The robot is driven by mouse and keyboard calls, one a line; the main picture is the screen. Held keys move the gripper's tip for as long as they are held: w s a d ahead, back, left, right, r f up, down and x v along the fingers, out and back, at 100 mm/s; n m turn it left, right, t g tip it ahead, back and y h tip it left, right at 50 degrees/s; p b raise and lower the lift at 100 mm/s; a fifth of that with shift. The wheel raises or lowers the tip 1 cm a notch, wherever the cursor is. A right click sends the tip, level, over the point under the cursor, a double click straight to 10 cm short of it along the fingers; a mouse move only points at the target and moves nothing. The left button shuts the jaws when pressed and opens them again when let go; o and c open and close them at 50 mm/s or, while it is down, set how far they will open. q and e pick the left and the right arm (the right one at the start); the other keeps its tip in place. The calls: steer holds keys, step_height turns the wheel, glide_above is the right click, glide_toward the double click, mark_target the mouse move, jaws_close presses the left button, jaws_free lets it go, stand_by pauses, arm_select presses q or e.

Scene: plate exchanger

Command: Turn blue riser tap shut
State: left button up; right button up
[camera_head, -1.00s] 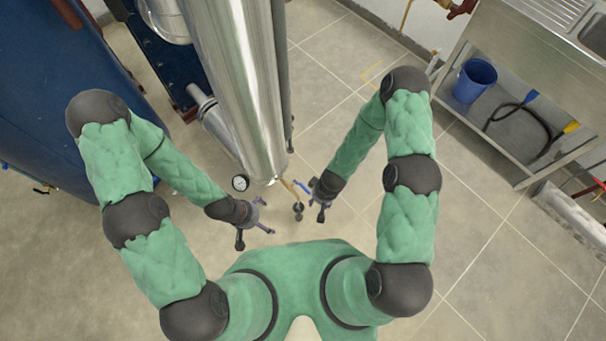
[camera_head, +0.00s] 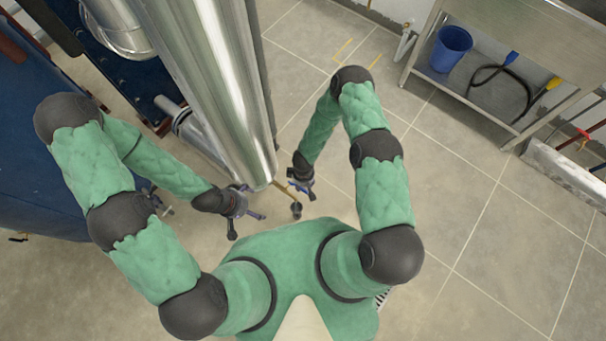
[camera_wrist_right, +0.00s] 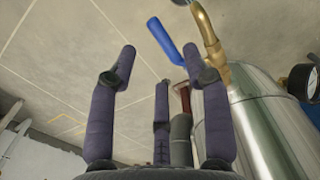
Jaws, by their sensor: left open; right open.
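The blue tap handle (camera_wrist_right: 163,42) is a flat lever beside a curved brass pipe (camera_wrist_right: 208,35) in the right wrist view. The brass pipe (camera_head: 284,188) also shows at the lower end of the shiny steel column in the head view. My right gripper (camera_wrist_right: 160,55) is open, with the blue lever beyond its fingertips and roughly between them. I cannot tell whether they touch. In the head view my right gripper (camera_head: 302,188) is just right of the brass pipe and hides most of the tap. My left gripper (camera_head: 247,214) is open and empty, left of the pipe.
The steel column (camera_head: 215,75) stands between my arms. A round gauge (camera_wrist_right: 301,82) is beside it in the wrist view. A blue tank (camera_head: 30,120) is at left. A metal sink bench (camera_head: 520,45) with a blue bucket (camera_head: 451,47) is upper right. The tiled floor at right is clear.

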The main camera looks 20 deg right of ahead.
mark_target(303, 188)
steer(key=shift+f+b, duration=0.85)
steer(key=shift+f, duration=1.85)
steer(key=shift+c, duration=0.3)
jaws_close()
